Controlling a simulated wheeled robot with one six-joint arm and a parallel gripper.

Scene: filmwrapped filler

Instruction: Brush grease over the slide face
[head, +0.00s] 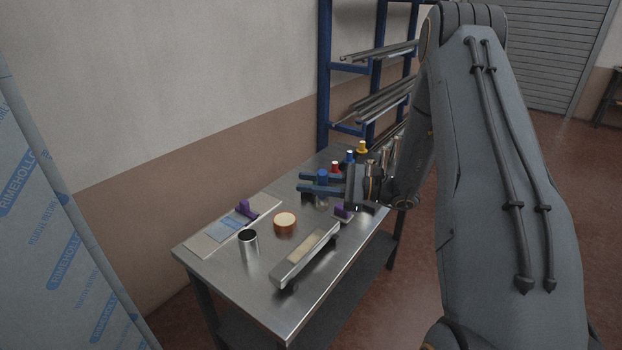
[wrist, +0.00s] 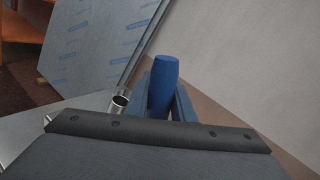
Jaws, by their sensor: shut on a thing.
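My gripper (head: 308,183) is shut on an upright blue handle (head: 322,175), which also stands between the fingers in the wrist view (wrist: 163,85). It looks like the brush; I cannot make out its bristles. The gripper is above the far part of the steel table. The slide (head: 292,268) is a long grey metal bar with a pale cream strip along its top face. It lies near the table's front right edge, apart from the gripper. A round copper-coloured tin (head: 285,223) with a cream top, perhaps the grease, stands left of the slide.
An open metal cup (head: 248,240) stands on the table (head: 227,268) and also shows in the wrist view (wrist: 119,103). A pale board (head: 208,243) with a purple piece lies at left. Bottles with red, blue and yellow caps (head: 362,147) stand at the back, near a blue rack (head: 324,80).

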